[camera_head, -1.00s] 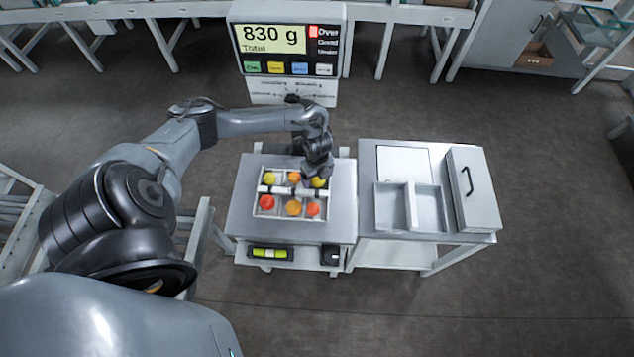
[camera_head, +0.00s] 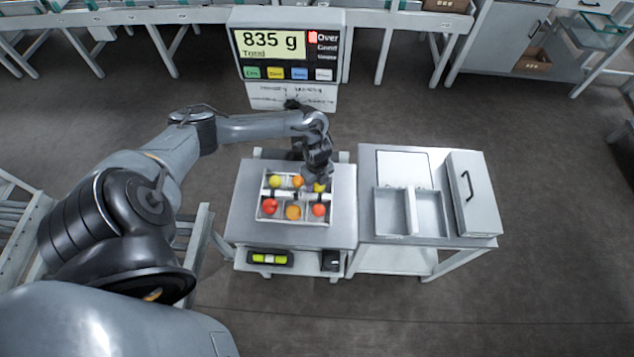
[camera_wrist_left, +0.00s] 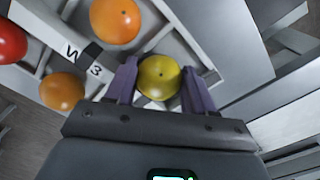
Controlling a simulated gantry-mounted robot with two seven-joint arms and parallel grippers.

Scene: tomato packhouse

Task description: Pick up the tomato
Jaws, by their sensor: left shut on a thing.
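A white compartment tray (camera_head: 261,213) on the left metal table holds several tomatoes, one per compartment. My left gripper (camera_head: 318,178) reaches down at its back right compartment. Its fingers are shut on a yellow tomato (camera_wrist_left: 158,78), one on each side, in the left wrist view; in the head view this tomato (camera_head: 320,187) is partly hidden by the gripper. I cannot tell whether it is lifted off the tray floor. Beside it is an orange tomato (camera_wrist_left: 115,20). A yellow tomato (camera_head: 275,181) sits back left and a red tomato (camera_head: 270,206) front left. My right gripper is not in view.
A scale display (camera_head: 288,45) behind the table reads 835 g, with a red mark by "Over". To the right stands a second table with an empty two-part box (camera_head: 393,212) and a handled lid or case (camera_head: 474,192). Floor around is clear.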

